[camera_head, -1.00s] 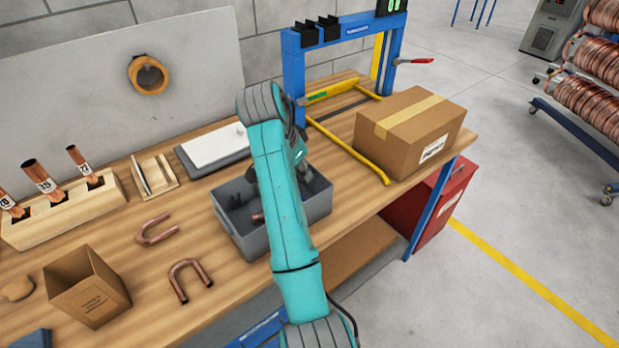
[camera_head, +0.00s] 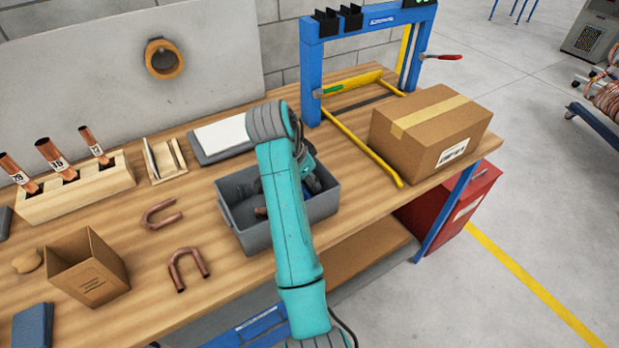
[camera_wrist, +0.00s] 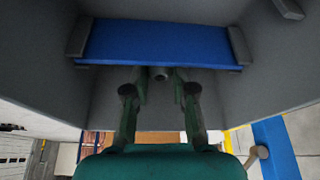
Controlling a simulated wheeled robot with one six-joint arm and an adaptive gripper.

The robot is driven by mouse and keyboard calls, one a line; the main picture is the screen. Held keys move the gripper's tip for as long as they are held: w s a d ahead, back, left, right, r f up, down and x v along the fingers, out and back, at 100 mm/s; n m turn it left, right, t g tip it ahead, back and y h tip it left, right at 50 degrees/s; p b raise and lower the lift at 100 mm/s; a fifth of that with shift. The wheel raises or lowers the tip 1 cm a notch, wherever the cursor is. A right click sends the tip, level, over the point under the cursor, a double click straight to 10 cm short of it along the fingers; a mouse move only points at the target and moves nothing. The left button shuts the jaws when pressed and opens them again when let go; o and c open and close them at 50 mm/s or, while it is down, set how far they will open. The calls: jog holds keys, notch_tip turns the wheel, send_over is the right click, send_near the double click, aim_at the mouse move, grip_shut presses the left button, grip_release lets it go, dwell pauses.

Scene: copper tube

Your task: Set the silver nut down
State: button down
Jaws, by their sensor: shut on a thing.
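My gripper (camera_head: 312,184) is down inside the grey bin (camera_head: 236,228) on the workbench, partly hidden by my own teal arm in the head view. In the wrist view, the two fingers of my gripper (camera_wrist: 160,80) point into the bin. The nut cannot be made out in the head view. A blue panel-like thing (camera_wrist: 155,42) with grey ends lies just beyond the fingertips.
Left of the bin are two U-shaped copper tubes (camera_head: 188,266), an open cardboard box (camera_head: 92,275) and a wooden rack (camera_head: 85,192) of tubes. A closed carton (camera_head: 430,135) and a blue frame (camera_head: 312,70) with yellow bars stand right of and behind the bin.

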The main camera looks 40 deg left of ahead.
jog(key=shift+f, duration=0.2)
jog(key=c, duration=1)
grip_release()
jog(key=shift+o, duration=0.2)
jog(key=shift+r, duration=0.1)
